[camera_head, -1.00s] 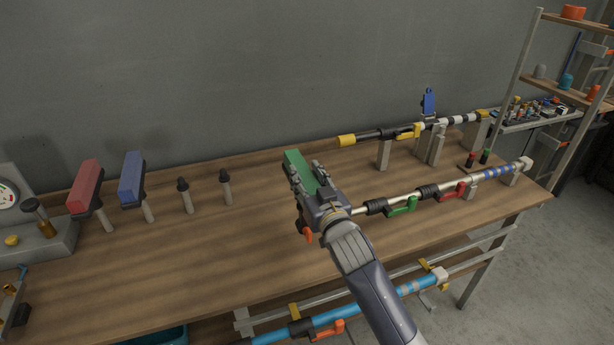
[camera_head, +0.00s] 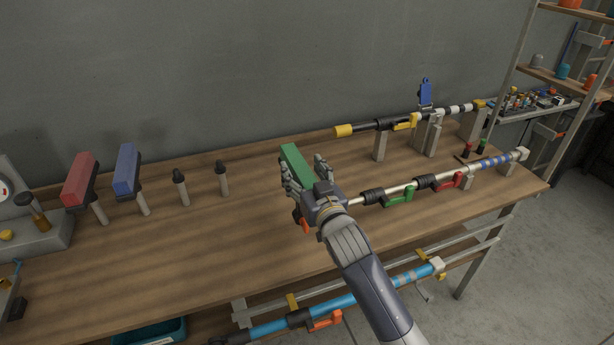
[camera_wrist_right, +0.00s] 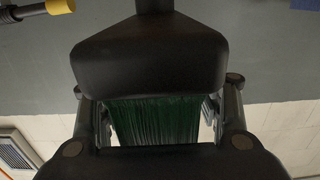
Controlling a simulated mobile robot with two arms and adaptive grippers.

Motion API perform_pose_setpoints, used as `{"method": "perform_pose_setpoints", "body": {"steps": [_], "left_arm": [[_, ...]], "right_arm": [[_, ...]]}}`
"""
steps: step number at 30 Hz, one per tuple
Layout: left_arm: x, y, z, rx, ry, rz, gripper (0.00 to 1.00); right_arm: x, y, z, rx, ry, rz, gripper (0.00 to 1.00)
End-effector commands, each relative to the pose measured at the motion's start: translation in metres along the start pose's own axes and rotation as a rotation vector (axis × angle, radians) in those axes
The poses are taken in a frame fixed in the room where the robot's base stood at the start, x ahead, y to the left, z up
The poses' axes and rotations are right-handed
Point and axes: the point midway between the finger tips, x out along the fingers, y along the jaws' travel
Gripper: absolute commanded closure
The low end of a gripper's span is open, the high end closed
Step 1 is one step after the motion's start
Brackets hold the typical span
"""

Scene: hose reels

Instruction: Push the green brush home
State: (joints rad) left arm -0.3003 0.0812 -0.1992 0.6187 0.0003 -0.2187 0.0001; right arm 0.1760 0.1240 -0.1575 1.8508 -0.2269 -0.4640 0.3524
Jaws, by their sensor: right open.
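The green brush (camera_head: 294,158) is a long block with green bristles, near the middle of the bench in the head view. My right gripper (camera_head: 306,172) is open, with one finger on each side of the brush. In the right wrist view, the brush's black body (camera_wrist_right: 150,58) and green bristles (camera_wrist_right: 155,120) sit between the fingers. I cannot tell whether the fingers touch it. The gripper hides the brush's near end and its joint with the pole (camera_head: 363,201). My left gripper is out of view.
A red brush (camera_head: 80,180) and a blue brush (camera_head: 127,170) stand at the left, beside two bare black-tipped stubs (camera_head: 180,187). A yellow-tipped pole (camera_head: 378,126) lies behind on grey supports. The bench front (camera_head: 180,250) is clear.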

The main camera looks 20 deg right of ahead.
Motion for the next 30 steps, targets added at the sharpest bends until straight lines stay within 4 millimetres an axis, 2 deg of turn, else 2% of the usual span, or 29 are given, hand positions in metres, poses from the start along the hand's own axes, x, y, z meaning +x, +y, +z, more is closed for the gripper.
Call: {"method": "perform_pose_setpoints", "body": {"steps": [5,12,18,24,30], "left_arm": [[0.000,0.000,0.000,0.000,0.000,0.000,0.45],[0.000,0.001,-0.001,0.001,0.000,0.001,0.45],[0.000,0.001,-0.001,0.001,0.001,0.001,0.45],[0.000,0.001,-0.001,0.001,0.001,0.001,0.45],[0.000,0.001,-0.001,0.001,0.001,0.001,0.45]], "right_arm": [[-0.018,0.000,0.000,0.000,0.000,0.000,0.41],[-0.066,0.000,0.000,0.001,0.001,0.000,0.41],[-0.100,0.000,-0.001,0.000,0.002,0.000,0.41],[-0.116,0.000,-0.001,0.000,0.003,0.000,0.41],[-0.119,0.000,-0.002,0.000,0.005,0.000,0.41]]}}
